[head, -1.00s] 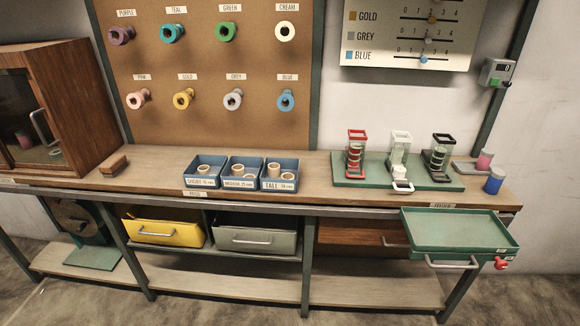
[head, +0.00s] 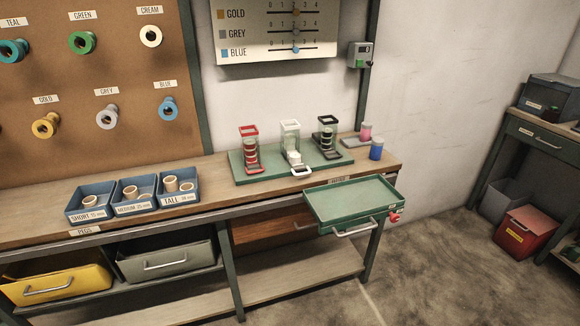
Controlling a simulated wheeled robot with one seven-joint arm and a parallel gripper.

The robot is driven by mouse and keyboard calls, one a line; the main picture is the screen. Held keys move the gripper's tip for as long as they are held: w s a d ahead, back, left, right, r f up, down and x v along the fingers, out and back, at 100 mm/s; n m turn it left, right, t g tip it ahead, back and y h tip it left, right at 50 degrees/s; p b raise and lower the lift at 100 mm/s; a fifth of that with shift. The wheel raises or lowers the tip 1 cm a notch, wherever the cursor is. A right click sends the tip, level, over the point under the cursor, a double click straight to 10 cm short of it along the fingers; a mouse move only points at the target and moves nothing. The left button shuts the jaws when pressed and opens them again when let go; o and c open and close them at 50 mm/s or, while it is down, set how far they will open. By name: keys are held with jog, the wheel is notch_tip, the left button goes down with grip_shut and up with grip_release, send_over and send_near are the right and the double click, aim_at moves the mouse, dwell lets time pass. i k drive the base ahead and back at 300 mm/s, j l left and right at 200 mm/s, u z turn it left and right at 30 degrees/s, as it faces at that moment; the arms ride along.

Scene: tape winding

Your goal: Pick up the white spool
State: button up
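On the green board (head: 247,174) on the bench stand three clear holders, with red, white and black tops. The white-topped holder (head: 290,126) has white pieces (head: 293,157) low inside it, likely white spools; they are too small to tell apart. A white loop-shaped part (head: 301,171) sticks out at its front. A cream roll (head: 150,36) hangs on the pegboard under the CREAM label. My gripper is not in view.
A green tray (head: 350,203) with a handle juts out at the bench front. Blue boxes (head: 90,211) of pegs stand left. Pink (head: 366,131) and blue (head: 376,149) cylinders stand right of the board. Floor (head: 430,270) at right front is open.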

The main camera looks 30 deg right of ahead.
aim_at(295, 157)
jog(key=z, duration=0.3)
jog(key=i+j+z, duration=0.2)
jog(key=z, duration=0.2)
jog(key=i+j+z, duration=0.15)
jog(key=j+z, duration=0.2)
jog(key=i+j+z, duration=0.1)
jog(key=j+z, duration=0.3)
jog(key=i+j+z, duration=0.1)
jog(key=j, duration=0.65)
jog(key=i+j+z, duration=0.1)
jog(key=j, duration=0.7)
jog(key=i+j+z, duration=0.1)
jog(key=j, duration=0.65)
